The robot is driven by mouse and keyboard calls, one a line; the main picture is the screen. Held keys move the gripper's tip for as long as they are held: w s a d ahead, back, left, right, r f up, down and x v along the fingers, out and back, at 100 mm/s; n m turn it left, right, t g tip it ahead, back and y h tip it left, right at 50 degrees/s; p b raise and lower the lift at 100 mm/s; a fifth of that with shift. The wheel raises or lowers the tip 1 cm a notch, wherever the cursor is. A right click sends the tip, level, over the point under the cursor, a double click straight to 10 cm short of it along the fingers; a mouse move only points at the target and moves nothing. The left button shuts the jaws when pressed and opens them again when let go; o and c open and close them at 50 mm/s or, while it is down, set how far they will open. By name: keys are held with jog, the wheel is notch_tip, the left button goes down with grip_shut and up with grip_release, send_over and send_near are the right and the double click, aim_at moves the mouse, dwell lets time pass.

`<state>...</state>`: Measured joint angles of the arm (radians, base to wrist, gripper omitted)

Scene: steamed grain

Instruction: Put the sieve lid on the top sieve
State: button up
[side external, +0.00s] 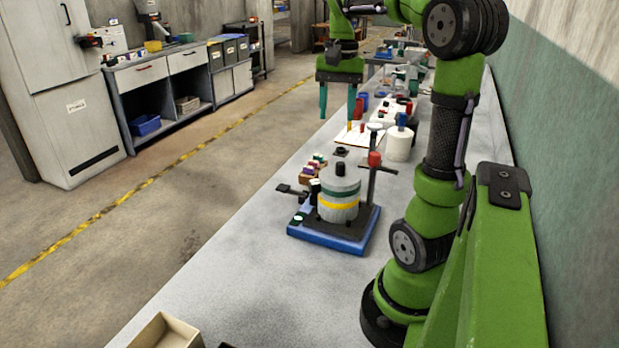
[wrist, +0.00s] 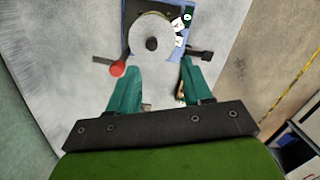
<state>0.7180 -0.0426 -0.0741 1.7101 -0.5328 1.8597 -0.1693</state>
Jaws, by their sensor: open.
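The sieve stack (side external: 338,209) stands upright on a blue base (side external: 330,238), with a green and a yellow band around its grey wall. A grey round lid (side external: 351,183) with a black knob (side external: 340,169) appears to rest on its top; whether it is fully seated I cannot tell. In the wrist view the lid (wrist: 138,36) and its knob (wrist: 151,44) lie beyond the fingertips. My gripper (side external: 338,116) is open and empty, above and behind the stack in the side view, clear of it. Its two green fingers show in the wrist view (wrist: 160,68).
A post with a red knob (side external: 375,159) rises right of the stack, and a black handle (side external: 292,190) sticks out left. Behind stand a white container (side external: 398,146) and small coloured items (side external: 313,170). A beige tray (side external: 168,333) lies in front; the tabletop between is clear.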

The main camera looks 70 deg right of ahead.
jog(key=a+f+n+t, duration=0.1)
jog(key=a+n+t, duration=0.1)
jog(key=a, duration=0.6)
jog(key=a+f+n+t, duration=0.2)
jog(key=a+n, duration=0.2)
jog(key=a, duration=0.4)
jog(key=a+f+n+t+y, duration=0.1)
jog(key=a+f+n+t, duration=0.1)
jog(key=a, duration=0.7)
jog(key=shift+w+n+t, duration=0.4)
jog(key=shift+n+t, duration=0.2)
jog(key=shift+n, duration=0.4)
jog(key=shift+o, duration=0.4)
